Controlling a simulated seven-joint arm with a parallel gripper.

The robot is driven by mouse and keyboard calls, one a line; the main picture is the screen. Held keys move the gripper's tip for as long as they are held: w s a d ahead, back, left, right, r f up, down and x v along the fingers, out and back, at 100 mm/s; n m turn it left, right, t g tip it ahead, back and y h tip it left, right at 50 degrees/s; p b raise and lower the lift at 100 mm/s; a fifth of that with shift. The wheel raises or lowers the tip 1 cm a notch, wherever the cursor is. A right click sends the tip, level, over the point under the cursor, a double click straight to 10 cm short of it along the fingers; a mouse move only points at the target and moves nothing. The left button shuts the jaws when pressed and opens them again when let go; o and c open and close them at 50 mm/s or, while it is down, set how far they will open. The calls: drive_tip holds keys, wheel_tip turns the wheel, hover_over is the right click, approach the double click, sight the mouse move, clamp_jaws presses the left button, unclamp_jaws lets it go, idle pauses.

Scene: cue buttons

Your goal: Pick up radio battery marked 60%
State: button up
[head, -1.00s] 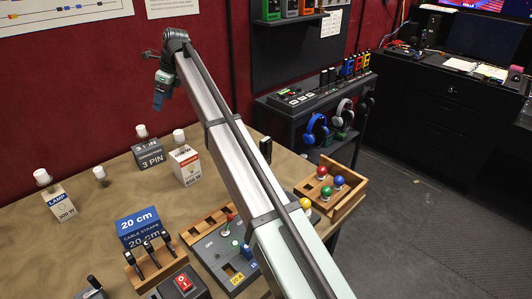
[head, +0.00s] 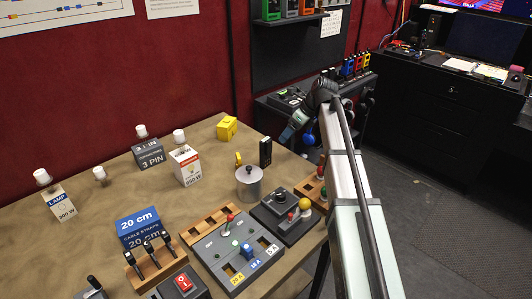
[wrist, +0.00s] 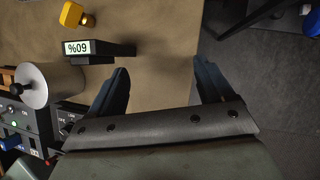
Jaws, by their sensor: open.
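The black battery (head: 265,152) stands upright near the table's far right edge in the head view. In the wrist view the battery (wrist: 98,50) shows a white label reading 60%, upside down. My gripper (head: 286,136) is in the air to the right of the battery, by the table edge. In the wrist view my gripper (wrist: 162,82) is open and empty, its dark fingers wide apart. The battery lies up and left of the left finger, apart from it.
A grey metal canister (head: 249,184) and a small yellow object (head: 238,159) stand close to the battery. A yellow box (head: 227,128) is behind. Floor lies right of the table edge.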

sight(262, 144)
drive_tip(key=s+d+n, duration=0.1)
drive_tip(key=s, duration=0.1)
drive_tip(key=s+d+f+n+t+y, duration=0.1)
drive_tip(key=s, duration=0.2)
drive_tip(key=s+d+f+n, duration=0.1)
drive_tip(key=s, duration=0.1)
drive_tip(key=shift+s+d+f+n+y, duration=0.1)
drive_tip(key=shift+s+n+y, duration=0.2)
drive_tip(key=s+a+r+n+t+y, duration=0.35)
drive_tip(key=s+n+t, duration=0.2)
drive_tip(key=n, duration=1.35)
drive_tip(key=w+a+f+n, duration=0.1)
drive_tip(key=w+a+n, duration=0.2)
drive_tip(key=n, duration=0.1)
drive_tip(key=w+a+f+n, duration=0.1)
drive_tip(key=w+a+n, duration=0.2)
drive_tip(key=n, duration=0.1)
drive_tip(key=w+a+f+n, duration=0.1)
drive_tip(key=w+a+n, duration=0.2)
drive_tip(key=shift+w+a+f+n, duration=0.1)
drive_tip(key=shift+a+f+n, duration=0.2)
drive_tip(key=shift+f+n, duration=0.1)
drive_tip(key=shift+c, duration=0.5)
drive_tip(key=c, duration=1)
